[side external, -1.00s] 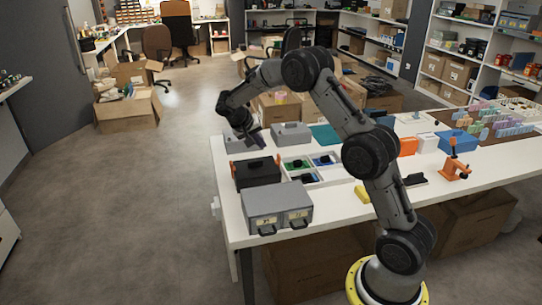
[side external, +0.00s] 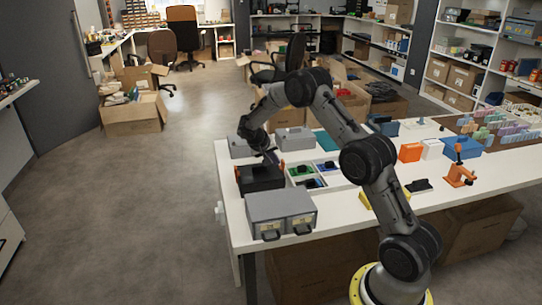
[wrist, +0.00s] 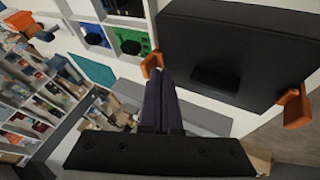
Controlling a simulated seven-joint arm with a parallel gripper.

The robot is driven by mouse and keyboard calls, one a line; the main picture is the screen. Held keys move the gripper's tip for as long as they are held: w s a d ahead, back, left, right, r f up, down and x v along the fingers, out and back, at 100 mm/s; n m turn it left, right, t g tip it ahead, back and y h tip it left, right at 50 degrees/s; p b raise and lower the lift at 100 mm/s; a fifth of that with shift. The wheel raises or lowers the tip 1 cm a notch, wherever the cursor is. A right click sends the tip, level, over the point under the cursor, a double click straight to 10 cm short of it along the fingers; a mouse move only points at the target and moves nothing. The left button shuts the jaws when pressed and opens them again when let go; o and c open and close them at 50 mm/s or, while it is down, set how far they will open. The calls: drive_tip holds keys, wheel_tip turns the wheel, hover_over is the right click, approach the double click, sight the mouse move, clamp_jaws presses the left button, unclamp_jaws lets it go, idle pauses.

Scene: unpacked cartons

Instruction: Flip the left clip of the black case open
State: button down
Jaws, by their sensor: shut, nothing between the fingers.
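The black case (side external: 262,181) lies on the white table, and it fills the upper right of the wrist view (wrist: 235,45). Its two orange clips are at opposite ends of one edge. One clip (wrist: 151,63) is on the left in the wrist view and shows at the case's right end in the side view (side external: 281,168). The other clip (wrist: 294,106) is at the right in the wrist view. My gripper (wrist: 161,75) is shut and empty, with its dark purple fingers together. The fingertips are close beside the left clip in the wrist view; I cannot tell whether they touch it.
A grey case (side external: 280,208) with two handles stands in front of the black case. Grey boxes (side external: 294,139) stand behind it. A white divided tray (side external: 342,182) with green and blue compartments is beside it.

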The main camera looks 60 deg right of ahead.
drive_tip(key=shift+d+f, duration=0.2)
drive_tip(key=shift+s+d+r+t+y, duration=0.15)
drive_tip(key=shift+s+d+t+y, duration=0.15)
drive_tip(key=shift+y, duration=0.1)
idle(0.4)
drive_tip(key=shift+s+d+r+m+t+y, duration=0.15)
drive_tip(key=shift+s+d+m+t+y, duration=0.25)
drive_tip(key=shift+s+d+t+y, duration=1.15)
drive_tip(key=shift+t+y, duration=0.05)
drive_tip(key=shift+y, duration=0.1)
drive_tip(key=shift+a+f, duration=0.1)
drive_tip(key=shift+f, duration=0.1)
drive_tip(key=shift+w+a+f, duration=0.25)
drive_tip(key=shift+w+a, duration=0.2)
drive_tip(key=shift+w, duration=0.1)
